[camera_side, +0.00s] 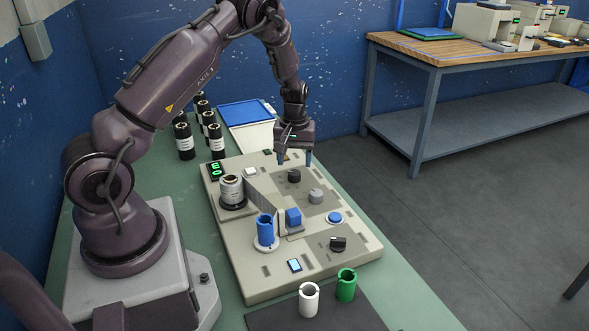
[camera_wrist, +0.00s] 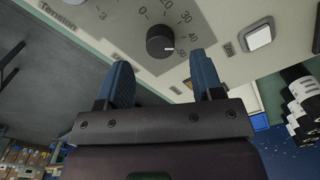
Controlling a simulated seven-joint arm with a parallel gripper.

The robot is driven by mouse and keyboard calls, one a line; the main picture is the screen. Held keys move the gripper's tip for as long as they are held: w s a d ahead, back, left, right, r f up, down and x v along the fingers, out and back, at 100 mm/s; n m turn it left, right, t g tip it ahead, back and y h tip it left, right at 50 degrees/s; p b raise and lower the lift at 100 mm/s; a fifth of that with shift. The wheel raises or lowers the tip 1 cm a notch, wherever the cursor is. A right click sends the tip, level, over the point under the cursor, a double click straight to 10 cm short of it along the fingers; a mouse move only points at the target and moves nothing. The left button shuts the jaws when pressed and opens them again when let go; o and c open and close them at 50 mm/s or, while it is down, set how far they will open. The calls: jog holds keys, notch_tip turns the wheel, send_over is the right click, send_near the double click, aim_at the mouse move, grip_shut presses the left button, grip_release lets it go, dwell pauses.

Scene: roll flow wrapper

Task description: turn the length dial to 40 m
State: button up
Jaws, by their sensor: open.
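A dark round dial knob (camera_wrist: 160,41) with a short white mark on its edge shows in the wrist view. A scale is printed around it, with numbers including 0, 20, 30, 40 and 50. The white mark points right and slightly down, toward the 50 end. The knob's name is not readable there. In the side view the dark knob (camera_side: 294,176) sits on the beige machine panel (camera_side: 262,283). My gripper (camera_side: 295,159) is open and points down just above this knob. In the wrist view its two blue fingers (camera_wrist: 160,71) are apart, with nothing between them.
A grey knob (camera_side: 316,196) stands close by, on the panel. A white button (camera_wrist: 258,37) lies right of the dial.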

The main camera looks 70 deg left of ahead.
aim_at(294, 172)
notch_tip(294, 172, up, 9)
jog(key=shift+f, duration=0.15)
dwell(0.4)
